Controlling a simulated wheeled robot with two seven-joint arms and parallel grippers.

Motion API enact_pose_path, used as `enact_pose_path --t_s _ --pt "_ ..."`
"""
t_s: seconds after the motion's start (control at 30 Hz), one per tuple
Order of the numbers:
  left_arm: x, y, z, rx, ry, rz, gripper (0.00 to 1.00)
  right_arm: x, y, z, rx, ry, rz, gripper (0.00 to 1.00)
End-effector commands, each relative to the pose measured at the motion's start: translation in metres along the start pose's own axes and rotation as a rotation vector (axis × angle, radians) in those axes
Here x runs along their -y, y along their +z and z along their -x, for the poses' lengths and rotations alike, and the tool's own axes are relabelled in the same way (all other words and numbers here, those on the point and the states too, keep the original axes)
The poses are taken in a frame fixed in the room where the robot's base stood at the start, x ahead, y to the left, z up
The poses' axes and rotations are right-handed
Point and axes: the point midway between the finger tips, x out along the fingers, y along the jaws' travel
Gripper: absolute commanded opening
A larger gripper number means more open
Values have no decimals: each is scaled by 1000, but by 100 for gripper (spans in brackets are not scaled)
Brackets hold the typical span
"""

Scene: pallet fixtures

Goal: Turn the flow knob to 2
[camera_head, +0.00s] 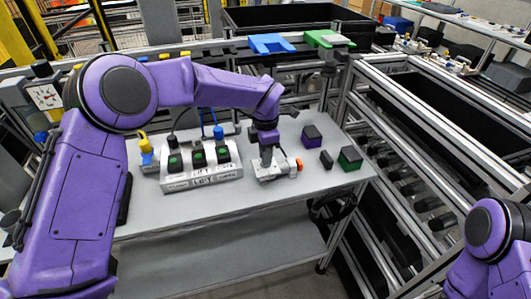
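My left arm reaches in from the left over the table, and my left gripper (266,155) points down at the small grey fixture near the table's middle. An orange-red round part (299,165) sticks out at the right of this fixture. I cannot read a flow label or a number on it, so I cannot tell for sure that it is the flow knob. The fingers are small and blend with the grey metal, so their opening and any contact are unclear. My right arm shows at the lower right, with its gripper out of view.
A pale panel (202,182) with several black, green-marked switches stands left of the gripper. Black-topped purple (312,138) and green (350,159) blocks sit to the right. A white dial (44,96) is at far left. The table's front strip is clear.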

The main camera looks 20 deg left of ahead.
Motion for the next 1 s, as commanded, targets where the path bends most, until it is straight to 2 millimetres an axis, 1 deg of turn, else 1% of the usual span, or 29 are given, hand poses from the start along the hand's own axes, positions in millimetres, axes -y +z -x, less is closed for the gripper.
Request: enact_pose_path --t_s 0.27,0.47,0.67,1.0 --pt "0 0 -1 0 -2 3 0 0 0 -1 0 0 0 43" --pt "1 0 -2 2 -3 49 0 0 2 -4 0 0 0 43" --pt "0 0 -4 2 -3 168 0 1 5 -13 0 0 0 43" --pt "0 0 -5 0 -4 478 0 3 13 -32 0 0 0 43"
